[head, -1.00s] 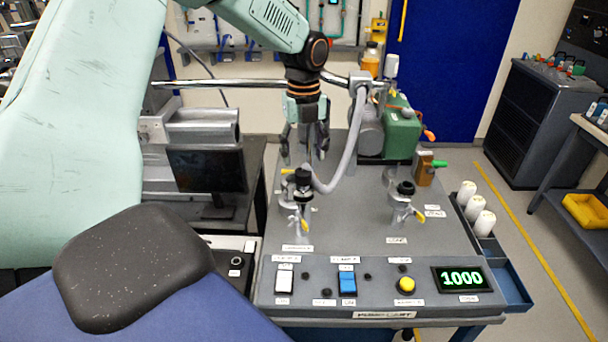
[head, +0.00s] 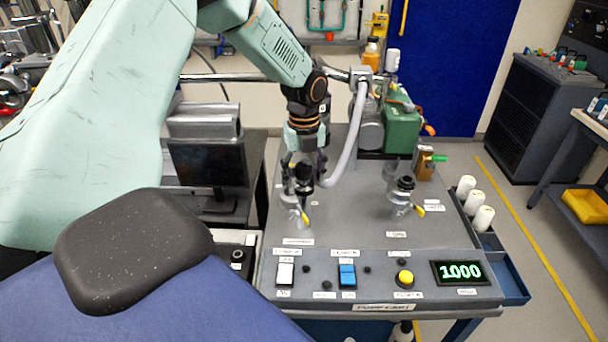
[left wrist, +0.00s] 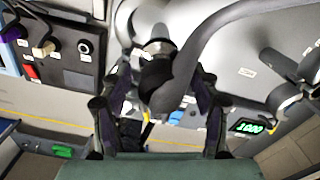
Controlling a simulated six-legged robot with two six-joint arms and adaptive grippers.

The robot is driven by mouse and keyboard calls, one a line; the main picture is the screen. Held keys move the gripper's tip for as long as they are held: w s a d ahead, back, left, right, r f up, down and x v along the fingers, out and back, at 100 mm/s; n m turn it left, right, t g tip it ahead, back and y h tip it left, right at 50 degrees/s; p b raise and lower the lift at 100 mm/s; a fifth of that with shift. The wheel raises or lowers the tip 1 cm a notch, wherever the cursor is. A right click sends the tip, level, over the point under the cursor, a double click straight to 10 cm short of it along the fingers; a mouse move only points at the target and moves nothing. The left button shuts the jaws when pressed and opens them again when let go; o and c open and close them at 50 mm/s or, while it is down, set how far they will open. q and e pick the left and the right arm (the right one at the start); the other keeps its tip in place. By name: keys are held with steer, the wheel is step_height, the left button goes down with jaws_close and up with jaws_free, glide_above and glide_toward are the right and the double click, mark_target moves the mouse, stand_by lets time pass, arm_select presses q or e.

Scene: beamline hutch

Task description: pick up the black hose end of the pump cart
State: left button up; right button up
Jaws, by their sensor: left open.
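The black hose end (head: 303,171) stands on the left port of the pump cart (head: 350,225), at the end of a grey hose (head: 345,140). In the left wrist view the black hose end (left wrist: 158,85) shows in the middle, with the hose curving away to the upper right. My left gripper (head: 301,180) points down over the hose end and is open. In the left wrist view its fingers stand to either side of the hose end; whether they touch it I cannot tell. My right gripper is not in view.
A second port with a black cap (head: 405,184) and yellow lever stands on the right of the cart top. A green pump (head: 402,130) and a metal rail are behind. The front panel (head: 380,280) has buttons and a display reading 1000. A monitor (head: 208,162) stands left.

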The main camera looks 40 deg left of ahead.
mark_target(304, 164)
arm_select(q)
steer(key=shift+s+d+r, duration=0.1)
steer(key=shift+c, duration=1)
steer(key=shift+w+a+f, duration=0.25)
steer(key=shift+a+f, duration=0.05)
steer(key=shift+a, duration=0.1)
steer(key=c, duration=0.4)
steer(key=shift+s+d+r, duration=0.15)
steer(key=shift+d+r, duration=0.1)
steer(key=shift+d, duration=0.1)
steer(key=c, duration=0.7)
steer(key=shift+a+f, duration=0.1)
steer(key=shift+a, duration=0.1)
jaws_close()
steer(key=shift+w+r, duration=0.25)
steer(key=shift+r, duration=0.2)
steer(key=r, duration=0.7)
steer(key=shift+s+d+r, duration=0.1)
steer(key=shift+s+r, duration=0.1)
steer(key=shift+r, duration=0.2)
steer(key=shift+w+r, duration=0.1)
steer(key=shift+r, duration=0.55)
